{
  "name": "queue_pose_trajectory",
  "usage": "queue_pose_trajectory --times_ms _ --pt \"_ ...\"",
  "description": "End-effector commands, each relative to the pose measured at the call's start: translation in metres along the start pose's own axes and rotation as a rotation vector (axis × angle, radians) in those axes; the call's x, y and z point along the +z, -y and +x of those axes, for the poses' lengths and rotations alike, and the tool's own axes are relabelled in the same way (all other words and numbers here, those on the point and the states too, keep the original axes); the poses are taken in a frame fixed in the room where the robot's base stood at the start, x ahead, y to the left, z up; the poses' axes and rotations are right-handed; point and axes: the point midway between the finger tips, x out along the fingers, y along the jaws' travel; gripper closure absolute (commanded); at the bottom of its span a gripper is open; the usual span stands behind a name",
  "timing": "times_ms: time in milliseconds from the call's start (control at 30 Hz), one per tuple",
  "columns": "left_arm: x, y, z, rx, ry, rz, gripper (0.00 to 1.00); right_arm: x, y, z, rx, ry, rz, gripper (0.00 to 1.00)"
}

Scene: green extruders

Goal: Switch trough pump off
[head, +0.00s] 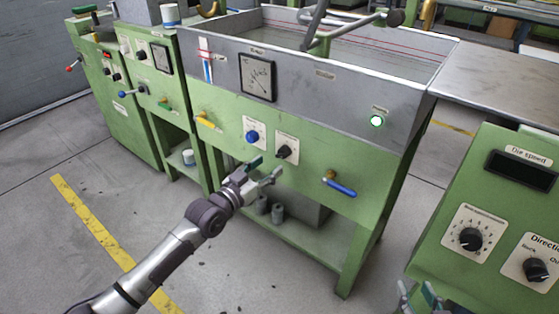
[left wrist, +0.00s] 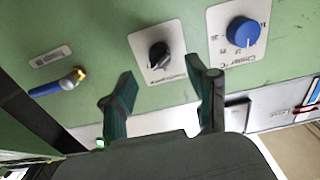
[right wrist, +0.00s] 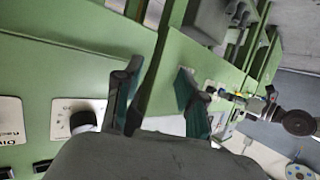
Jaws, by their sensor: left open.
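A black rotary knob (head: 284,151) on a white plate sits on the green front of the water trough (head: 340,60), right of a blue knob (head: 252,137). The black knob (left wrist: 159,54) also shows in the left wrist view, between and beyond the fingertips of my left gripper (left wrist: 160,78). Its plate label is too small to read surely. My left gripper (head: 262,172) is open and empty, just below and left of the black knob, apparently not touching it. My right gripper (right wrist: 157,72) is open and empty; its tips show at the head view's lower edge (head: 418,292).
A valve with a blue lever (head: 340,186) is right of the black knob, and a yellow-handled valve (head: 206,122) is left. A round lamp (head: 376,121) glows green-white on the trough. A green console (head: 495,210) with a die speed display stands at right.

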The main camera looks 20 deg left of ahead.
Motion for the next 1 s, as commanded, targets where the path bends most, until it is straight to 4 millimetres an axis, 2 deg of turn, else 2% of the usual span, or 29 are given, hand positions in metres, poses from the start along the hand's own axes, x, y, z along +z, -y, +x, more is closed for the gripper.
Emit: queue_pose_trajectory --times_ms 33,200,400,767,867,1000 --pt "0.002 0.0 0.011 0.001 -0.002 0.0 0.41 -0.008 0.002 0.003 -0.004 -0.059 0.0 0.6" --pt "0.001 0.0 0.036 0.0 -0.002 0.001 0.41 -0.041 0.006 0.003 -0.014 -0.241 0.001 0.6" --pt "0.001 0.0 0.053 0.0 0.0 0.001 0.41 -0.065 0.009 -0.001 -0.022 -0.374 0.003 0.6" --pt "0.0 0.0 0.058 0.0 0.001 0.001 0.41 -0.072 0.01 -0.004 -0.024 -0.413 0.004 0.6" --pt "0.0 0.0 0.058 0.0 0.001 0.001 0.54 -0.072 0.01 -0.004 -0.024 -0.412 0.004 0.6" --pt "0.0 0.0 0.058 0.0 0.001 0.001 0.78 -0.072 0.01 -0.004 -0.024 -0.412 0.004 0.6"
